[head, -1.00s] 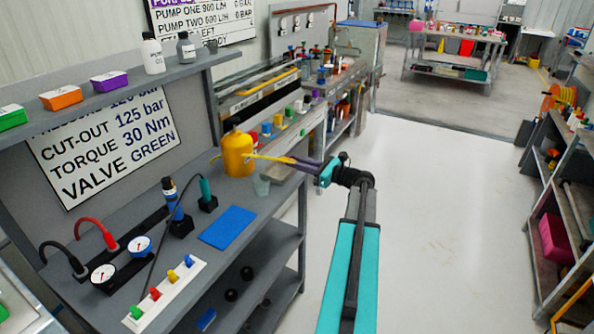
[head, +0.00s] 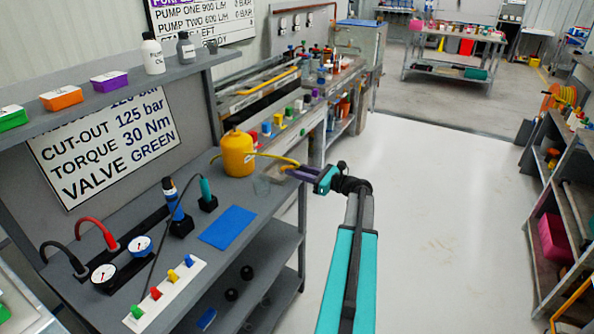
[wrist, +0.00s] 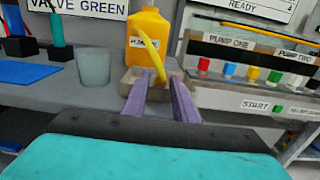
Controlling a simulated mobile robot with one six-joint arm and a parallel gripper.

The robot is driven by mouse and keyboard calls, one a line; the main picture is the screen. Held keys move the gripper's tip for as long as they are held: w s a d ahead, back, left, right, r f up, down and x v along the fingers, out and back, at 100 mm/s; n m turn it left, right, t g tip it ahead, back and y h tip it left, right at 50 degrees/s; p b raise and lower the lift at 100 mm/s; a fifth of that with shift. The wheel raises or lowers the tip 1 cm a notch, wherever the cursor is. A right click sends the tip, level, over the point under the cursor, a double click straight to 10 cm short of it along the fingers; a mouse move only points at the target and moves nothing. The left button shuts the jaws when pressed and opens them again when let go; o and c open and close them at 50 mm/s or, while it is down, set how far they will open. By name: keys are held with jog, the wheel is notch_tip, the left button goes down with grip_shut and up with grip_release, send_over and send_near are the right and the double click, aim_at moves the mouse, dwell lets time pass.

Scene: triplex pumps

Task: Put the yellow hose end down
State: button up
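A yellow hose runs from a yellow container (head: 237,154) on the grey bench to the yellow hose end (head: 292,162) at my gripper (head: 292,170). The gripper has purple fingers and is beyond the bench's right edge. In the wrist view my gripper (wrist: 161,76) points at a tan block-like holder (wrist: 131,82), in front of the yellow container (wrist: 148,38). The yellow hose (wrist: 153,67) comes down between the fingertips, which look closed on it. The fingers partly hide the hose's tip and the holder.
A clear cup (head: 262,186) stands near the bench edge, left of my gripper. A blue mat (head: 228,227), gauges and a valve strip (head: 166,290) lie nearer. The pump bench (head: 330,100) stands behind. The floor to the right is clear.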

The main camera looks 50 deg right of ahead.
jog(key=shift+o, duration=0.4)
jog(key=shift+r, duration=0.1)
jog(key=shift+s, duration=0.15)
jog(key=b+v, duration=0.1)
jog(key=v, duration=1)
jog(key=shift+s+d, duration=0.15)
jog(key=shift+s, duration=0.2)
jog(key=shift+s, duration=0.1)
